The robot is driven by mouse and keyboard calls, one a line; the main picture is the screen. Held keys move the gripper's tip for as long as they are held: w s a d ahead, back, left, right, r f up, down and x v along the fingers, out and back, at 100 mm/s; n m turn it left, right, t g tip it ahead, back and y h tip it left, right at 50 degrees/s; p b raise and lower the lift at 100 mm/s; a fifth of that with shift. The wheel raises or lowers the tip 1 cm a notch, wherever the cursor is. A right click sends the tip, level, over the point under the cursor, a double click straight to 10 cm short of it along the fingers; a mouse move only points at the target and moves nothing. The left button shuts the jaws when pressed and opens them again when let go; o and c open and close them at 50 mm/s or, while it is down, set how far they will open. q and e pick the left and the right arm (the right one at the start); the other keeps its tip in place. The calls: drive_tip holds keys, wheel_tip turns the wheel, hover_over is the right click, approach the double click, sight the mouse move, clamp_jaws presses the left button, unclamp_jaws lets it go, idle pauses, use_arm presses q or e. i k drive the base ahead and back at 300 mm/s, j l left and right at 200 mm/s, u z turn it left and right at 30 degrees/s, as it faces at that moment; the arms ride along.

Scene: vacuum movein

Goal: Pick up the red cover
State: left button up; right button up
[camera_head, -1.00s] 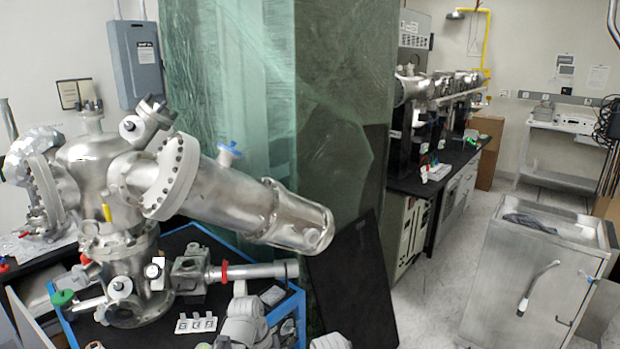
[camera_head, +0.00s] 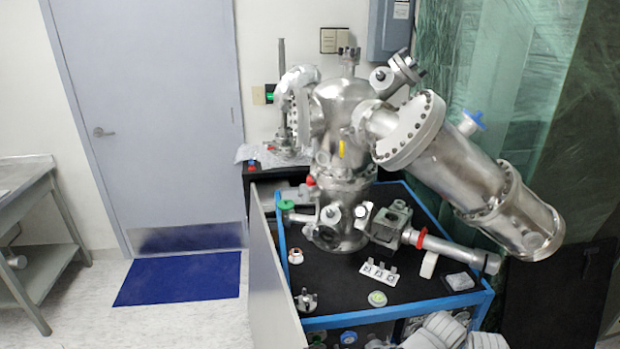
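Several red parts show, and I cannot tell which one is the red cover. A red ring (camera_head: 421,238) sits around the horizontal metal pipe at the chamber's lower right. A small red cap (camera_head: 310,181) shows at the chamber's left side. A small white piece with some red on it (camera_head: 295,256) lies on the cart's black top. The metal vacuum chamber (camera_head: 340,120) stands on this blue-edged cart (camera_head: 400,314). Neither of my grippers can be made out, so I see no gripper near any red part.
Grey rounded, segmented shapes (camera_head: 436,331) crowd the cart's front right corner. A green cap (camera_head: 287,205), a white block with clips (camera_head: 379,272) and small fittings are on the cart. A pale panel (camera_head: 272,285) stands at its left. The floor around the blue mat (camera_head: 180,278) is clear.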

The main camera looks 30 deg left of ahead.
sight(309, 181)
drive_tip(key=u, duration=2.3)
drive_tip(key=j+u, duration=0.15)
drive_tip(key=i+j+u, duration=0.15)
drive_tip(key=j, duration=0.2)
drive_tip(key=i+j, duration=0.45)
drive_tip(key=j, duration=0.15)
drive_tip(key=i+j, duration=0.45)
drive_tip(key=i+j+z, duration=0.15)
drive_tip(key=i, duration=0.2)
drive_tip(key=i+j+z, duration=0.15)
drive_tip(key=i, duration=0.25)
drive_tip(key=i+j+z, duration=0.15)
drive_tip(key=i, duration=0.2)
drive_tip(key=i+z, duration=0.3)
drive_tip(key=z, duration=0.15)
drive_tip(key=i+z, duration=0.3)
drive_tip(key=z, duration=0.2)
drive_tip(key=i+j+z, duration=0.25)
drive_tip(key=z, duration=0.2)
drive_tip(key=i+j+z, duration=0.3)
drive_tip(key=z, duration=0.2)
drive_tip(key=i+j+z, duration=0.2)
drive_tip(key=z, duration=0.25)
drive_tip(key=i+j+z, duration=0.15)
drive_tip(key=j+z, duration=0.15)
drive_tip(key=z, duration=0.15)
drive_tip(key=j+z, duration=0.4)
drive_tip(key=i+j+z, duration=0.15)
drive_tip(key=j+z, duration=0.15)
drive_tip(key=z, duration=0.15)
